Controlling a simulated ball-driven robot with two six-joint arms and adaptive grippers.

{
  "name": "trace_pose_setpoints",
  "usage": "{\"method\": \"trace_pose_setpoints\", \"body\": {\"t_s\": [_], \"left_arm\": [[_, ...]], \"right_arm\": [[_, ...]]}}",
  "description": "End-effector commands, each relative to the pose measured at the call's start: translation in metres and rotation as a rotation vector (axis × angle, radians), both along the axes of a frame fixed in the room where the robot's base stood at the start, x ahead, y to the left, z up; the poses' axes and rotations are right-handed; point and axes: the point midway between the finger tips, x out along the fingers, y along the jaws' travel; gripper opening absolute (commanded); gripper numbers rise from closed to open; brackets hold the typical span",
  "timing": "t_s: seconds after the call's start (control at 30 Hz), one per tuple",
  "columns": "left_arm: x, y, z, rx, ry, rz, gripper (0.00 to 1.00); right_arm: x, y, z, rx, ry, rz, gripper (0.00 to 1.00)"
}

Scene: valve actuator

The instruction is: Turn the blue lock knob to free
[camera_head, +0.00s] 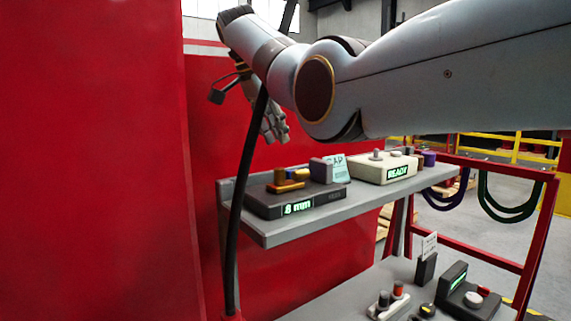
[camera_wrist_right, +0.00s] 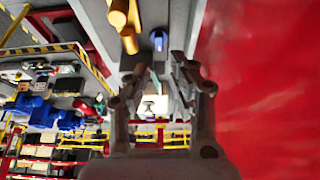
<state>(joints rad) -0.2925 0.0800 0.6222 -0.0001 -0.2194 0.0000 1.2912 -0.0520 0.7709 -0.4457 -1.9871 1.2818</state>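A small blue piece (camera_wrist_right: 158,40), which looks like the lock knob, sits on a grey surface near the top middle of the right wrist view. I cannot make out which way it is turned. My right gripper (camera_wrist_right: 158,72) has its fingers spread on either side of the view with nothing between them. The blue piece shows beyond the fingertips, apart from them. In the head view the right gripper (camera_head: 273,124) hangs beside the red wall, above the upper shelf and partly hidden by my forearm. I see no blue knob there. My left gripper is not in view.
Brass-coloured cylinders (camera_wrist_right: 119,15) lie close to the fingers. The grey upper shelf (camera_head: 290,232) bears a dark "8 mm" unit (camera_head: 268,205) and a cream "READY" box (camera_head: 372,171). A red wall (camera_head: 90,160) fills the left. A black hose (camera_head: 243,200) rises before the shelf.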

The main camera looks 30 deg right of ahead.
Motion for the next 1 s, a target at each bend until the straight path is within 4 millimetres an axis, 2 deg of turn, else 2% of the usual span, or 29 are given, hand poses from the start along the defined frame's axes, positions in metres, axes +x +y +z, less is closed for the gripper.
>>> {"method": "trace_pose_setpoints", "body": {"t_s": [0.1, 0.2, 0.3, 0.4, 0.6, 0.8, 0.97, 1.0], "left_arm": [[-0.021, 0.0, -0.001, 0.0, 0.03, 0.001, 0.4], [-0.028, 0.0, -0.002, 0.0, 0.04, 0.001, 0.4], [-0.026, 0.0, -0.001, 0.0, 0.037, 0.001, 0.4], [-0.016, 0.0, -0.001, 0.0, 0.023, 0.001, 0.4], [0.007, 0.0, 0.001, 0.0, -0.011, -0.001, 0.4], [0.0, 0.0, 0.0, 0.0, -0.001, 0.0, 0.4], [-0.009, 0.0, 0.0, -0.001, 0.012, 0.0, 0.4], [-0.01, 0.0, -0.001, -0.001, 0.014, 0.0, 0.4]], "right_arm": [[0.001, -0.011, -0.024, 0.0, 0.002, -0.002, 0.22], [0.002, -0.018, -0.042, 0.0, 0.001, -0.002, 0.22], [0.003, -0.024, -0.058, 0.0, 0.001, -0.001, 0.22], [0.003, -0.029, -0.069, -0.001, 0.0, -0.001, 0.22], [0.004, -0.033, -0.077, 0.0, 0.0, -0.001, 0.22], [0.004, -0.033, -0.077, 0.0, 0.0, -0.001, 0.22], [0.004, -0.033, -0.077, 0.0, 0.0, -0.001, 0.01], [0.004, -0.032, -0.077, 0.0, -0.001, -0.001, 0.0]]}}
